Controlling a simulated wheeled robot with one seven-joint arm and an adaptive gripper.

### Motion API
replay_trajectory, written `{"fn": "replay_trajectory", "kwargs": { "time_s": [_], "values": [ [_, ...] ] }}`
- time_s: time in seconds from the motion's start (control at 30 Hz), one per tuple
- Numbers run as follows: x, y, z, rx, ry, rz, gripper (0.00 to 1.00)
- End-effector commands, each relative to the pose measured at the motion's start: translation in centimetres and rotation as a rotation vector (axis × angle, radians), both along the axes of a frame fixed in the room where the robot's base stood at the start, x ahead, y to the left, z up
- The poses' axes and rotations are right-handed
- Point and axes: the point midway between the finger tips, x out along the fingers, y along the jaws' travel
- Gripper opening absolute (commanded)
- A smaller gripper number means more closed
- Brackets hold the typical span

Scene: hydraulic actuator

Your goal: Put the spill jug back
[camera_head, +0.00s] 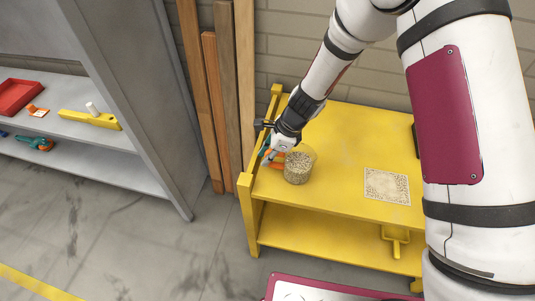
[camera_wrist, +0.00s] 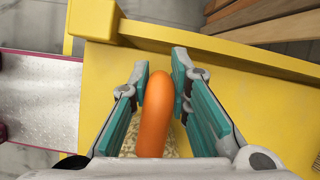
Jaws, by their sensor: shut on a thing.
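The spill jug (camera_head: 298,168) is a clear container with beige granules in it. It is upright at the left end of the yellow cart's top (camera_head: 345,145); whether it touches the top I cannot tell. My gripper (camera_head: 270,156) comes down from above at the jug's left side and is shut on its orange handle. In the wrist view, the orange handle (camera_wrist: 156,115) stands between the two teal finger pads of my gripper (camera_wrist: 160,70). Some granules show below the handle there; the rest of the jug is hidden.
A speckled square patch (camera_head: 387,187) lies on the cart top to the right, with bare yellow surface between. A lower cart shelf (camera_head: 310,240) holds a yellow piece. Wooden planks (camera_head: 222,90) lean on the wall. A grey shelf unit (camera_head: 90,150) at left holds a red tray (camera_head: 17,96).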

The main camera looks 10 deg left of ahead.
Motion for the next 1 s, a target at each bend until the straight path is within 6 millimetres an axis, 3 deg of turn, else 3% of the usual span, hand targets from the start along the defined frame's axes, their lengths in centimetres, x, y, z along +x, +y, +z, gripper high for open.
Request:
{"fn": "replay_trajectory", "kwargs": {
  "time_s": [0.03, 0.07, 0.17, 0.57, 1.0],
  "values": [
    [0.0, 0.0, -0.1, 0.001, 0.0, 0.0, 0.0],
    [0.0, 0.0, -0.1, 0.001, -0.001, 0.0, 0.2],
    [0.0, 0.0, 0.0, 0.0, -0.001, 0.0, 0.41],
    [0.1, -0.2, 0.5, 0.0, -0.002, 0.0, 0.41],
    [0.4, -3.2, 8.0, 0.002, -0.004, -0.001, 0.41]
  ]
}}
